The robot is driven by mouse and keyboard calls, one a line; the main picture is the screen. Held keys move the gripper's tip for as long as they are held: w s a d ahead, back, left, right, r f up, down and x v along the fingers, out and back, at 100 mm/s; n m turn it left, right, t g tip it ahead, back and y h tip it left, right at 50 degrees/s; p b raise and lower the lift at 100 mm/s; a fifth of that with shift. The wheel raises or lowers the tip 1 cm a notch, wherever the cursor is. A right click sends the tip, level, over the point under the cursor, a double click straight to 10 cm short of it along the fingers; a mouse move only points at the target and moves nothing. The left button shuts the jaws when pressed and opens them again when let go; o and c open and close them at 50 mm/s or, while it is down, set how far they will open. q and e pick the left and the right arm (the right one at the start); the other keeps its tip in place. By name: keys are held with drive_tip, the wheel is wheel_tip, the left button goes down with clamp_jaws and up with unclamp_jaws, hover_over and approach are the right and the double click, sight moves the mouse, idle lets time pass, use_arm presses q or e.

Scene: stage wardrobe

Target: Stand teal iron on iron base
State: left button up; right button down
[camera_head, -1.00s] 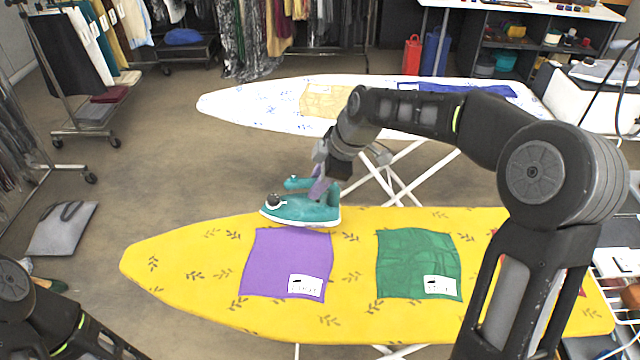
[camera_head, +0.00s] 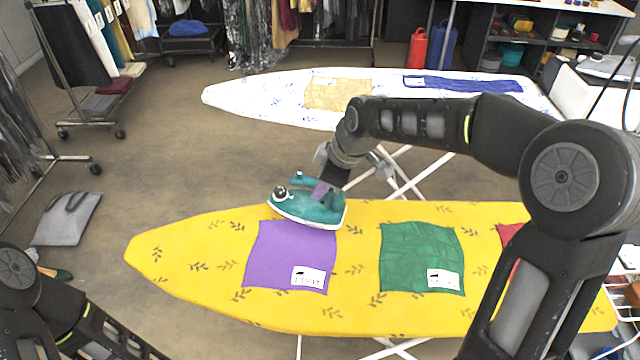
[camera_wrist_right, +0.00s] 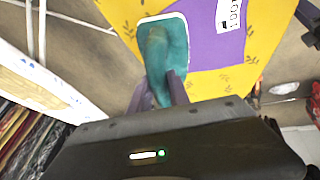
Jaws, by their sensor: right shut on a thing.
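The teal iron (camera_head: 308,207) is at the far edge of the yellow ironing board, over the top edge of the purple cloth (camera_head: 289,256). Its nose points left and looks slightly raised; I cannot tell whether its sole touches the cloth. My right gripper (camera_head: 322,190) is shut on the iron's handle from behind. In the right wrist view the iron (camera_wrist_right: 165,45) sits between the two fingers of my right gripper (camera_wrist_right: 160,92). My left gripper is not in view; only part of the left arm shows at lower left. I cannot make out the iron base for certain.
The yellow board (camera_head: 190,262) also carries a green cloth (camera_head: 421,258) and a red cloth (camera_head: 508,236). A white ironing board (camera_head: 260,98) stands behind it. A white unit with an iron (camera_head: 606,66) on it is at the right. A grey bag (camera_head: 68,218) lies on the floor at left.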

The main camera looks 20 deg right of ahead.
drive_tip(key=m, duration=0.1)
drive_tip(key=s+m+h, duration=0.1)
drive_tip(key=shift+s+a+f+m, duration=0.1)
drive_tip(key=shift+a+f+m, duration=0.1)
drive_tip(key=shift+m, duration=0.2)
drive_tip(key=m, duration=0.1)
drive_tip(key=m+h, duration=0.1)
drive_tip(key=m, duration=0.1)
drive_tip(key=shift+s+t, duration=0.3)
drive_tip(key=shift+s, duration=0.1)
drive_tip(key=m, duration=0.1)
drive_tip(key=m+h, duration=0.1)
drive_tip(key=m, duration=0.1)
drive_tip(key=shift+s+h, duration=0.2)
drive_tip(key=shift+h, duration=0.1)
drive_tip(key=m, duration=0.1)
drive_tip(key=m+h, duration=0.1)
drive_tip(key=m, duration=0.1)
drive_tip(key=shift+r, duration=0.4)
